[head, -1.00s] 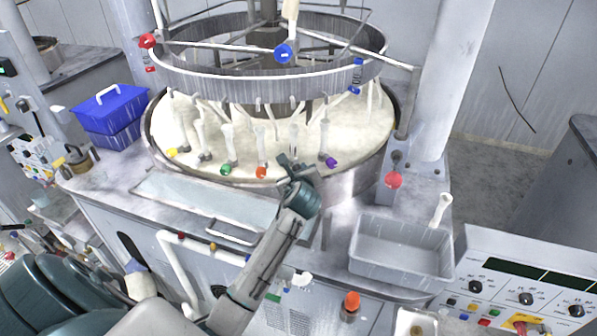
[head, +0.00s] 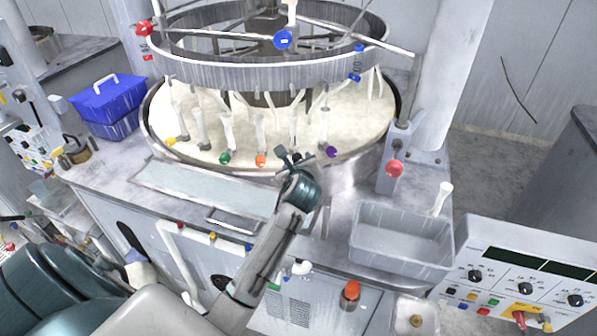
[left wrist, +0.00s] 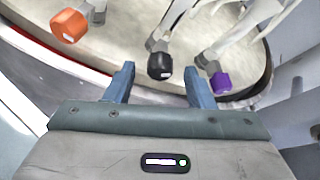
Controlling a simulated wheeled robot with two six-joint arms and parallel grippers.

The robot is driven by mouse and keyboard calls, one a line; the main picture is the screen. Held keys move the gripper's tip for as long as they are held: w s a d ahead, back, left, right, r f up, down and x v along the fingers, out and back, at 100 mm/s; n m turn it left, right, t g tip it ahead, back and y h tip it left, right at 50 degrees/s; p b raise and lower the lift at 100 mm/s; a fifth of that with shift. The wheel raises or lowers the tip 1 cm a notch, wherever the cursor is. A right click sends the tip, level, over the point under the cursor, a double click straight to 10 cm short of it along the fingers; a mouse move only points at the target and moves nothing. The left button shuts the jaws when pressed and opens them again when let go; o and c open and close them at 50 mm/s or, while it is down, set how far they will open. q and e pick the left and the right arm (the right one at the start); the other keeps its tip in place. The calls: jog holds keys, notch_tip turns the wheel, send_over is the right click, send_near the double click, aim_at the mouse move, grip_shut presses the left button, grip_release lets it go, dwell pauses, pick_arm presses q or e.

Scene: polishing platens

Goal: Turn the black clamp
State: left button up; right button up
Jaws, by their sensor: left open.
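The black clamp (left wrist: 160,66) shows in the left wrist view as a round black knob with a small white label, on a pale stem at the platen's near edge. My left gripper (left wrist: 160,80) is open, with one finger on each side of the black knob in this view. I cannot tell whether they touch it. In the head view my left gripper (head: 294,160) is at the platen's front rim and largely hides the black clamp. My right gripper is not in view.
An orange clamp (left wrist: 69,25) is left of the black one and a purple clamp (left wrist: 221,82) right of it, close to the finger. The round platen (head: 230,150) lies under a metal ring (head: 220,76). A grey tray (head: 400,262) stands at the right.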

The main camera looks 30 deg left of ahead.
pick_arm(q)
jog(key=b+v, duration=0.2)
jog(key=v, duration=0.6)
jog(key=shift+s+d+r, duration=0.15)
jog(key=shift+s+d, duration=0.05)
jog(key=shift+s, duration=0.1)
